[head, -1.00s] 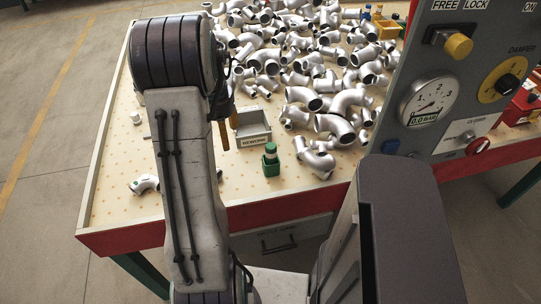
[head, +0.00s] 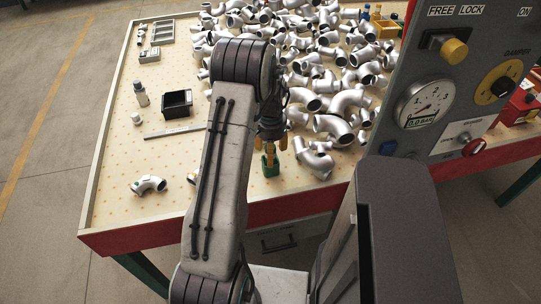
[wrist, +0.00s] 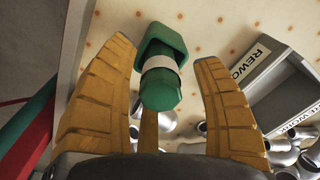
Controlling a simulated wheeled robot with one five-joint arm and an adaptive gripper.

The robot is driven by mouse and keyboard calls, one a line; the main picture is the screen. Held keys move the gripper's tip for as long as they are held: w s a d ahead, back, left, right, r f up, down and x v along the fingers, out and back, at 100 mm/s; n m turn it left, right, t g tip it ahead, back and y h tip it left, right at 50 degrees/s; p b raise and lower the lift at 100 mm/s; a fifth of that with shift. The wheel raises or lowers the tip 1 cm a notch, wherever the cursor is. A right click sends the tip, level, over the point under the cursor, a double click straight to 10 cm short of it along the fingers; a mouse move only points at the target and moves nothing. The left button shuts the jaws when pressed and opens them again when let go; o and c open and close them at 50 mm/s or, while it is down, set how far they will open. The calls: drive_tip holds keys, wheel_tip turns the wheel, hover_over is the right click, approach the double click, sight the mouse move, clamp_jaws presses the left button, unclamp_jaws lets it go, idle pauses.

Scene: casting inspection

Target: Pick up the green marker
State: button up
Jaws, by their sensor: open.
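The green marker (wrist: 160,88), with a white band, stands in a green square holder (wrist: 158,42) and shows between my fingers in the wrist view. My gripper (wrist: 164,52) is open, with one yellow finger on each side of the marker and visible gaps to both. In the head view, my gripper (head: 270,152) points down over the green holder (head: 270,168) near the table's front edge. My gripper hides most of the marker there.
A grey tray labelled REWORK (wrist: 285,92) lies right of the holder in the wrist view. Silver pipe castings (head: 335,127) crowd the table to the right and behind. A gauge panel (head: 440,100) stands at the right. The table's left part holds a black box (head: 177,103).

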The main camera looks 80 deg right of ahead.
drive_tip(key=shift+f, duration=1.05)
drive_tip(key=shift+c, duration=0.3)
clamp_jaws()
